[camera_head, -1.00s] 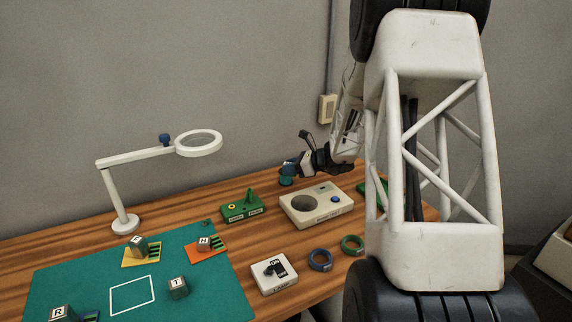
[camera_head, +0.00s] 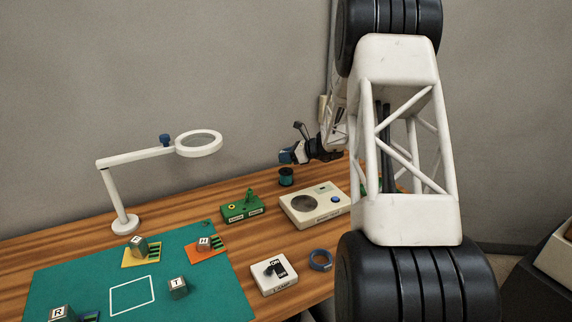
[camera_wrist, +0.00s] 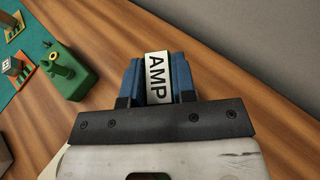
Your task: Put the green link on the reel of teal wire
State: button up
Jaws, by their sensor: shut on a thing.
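The reel of teal wire (camera_head: 286,177), with dark ends, stands upright at the back of the wooden table in the head view. My gripper (camera_head: 287,156) is above it and apart from it. In the wrist view, its blue fingers (camera_wrist: 159,82) are shut on a pale piece marked "AMP" (camera_wrist: 157,78). The wrist view does not show the reel.
A green box with a post (camera_head: 241,208) and a cream device with a round dark dish (camera_head: 316,205) stand near the reel. A white switch box (camera_head: 273,274), a blue ring (camera_head: 321,260) and a teal mat (camera_head: 75,265) are nearer. A magnifier lamp (camera_head: 125,222) stands left.

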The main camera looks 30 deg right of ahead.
jog(key=shift+f, duration=1.75)
jog(key=shift+f, duration=0.1)
jog(key=o, duration=0.9)
jog(key=v, duration=1.2)
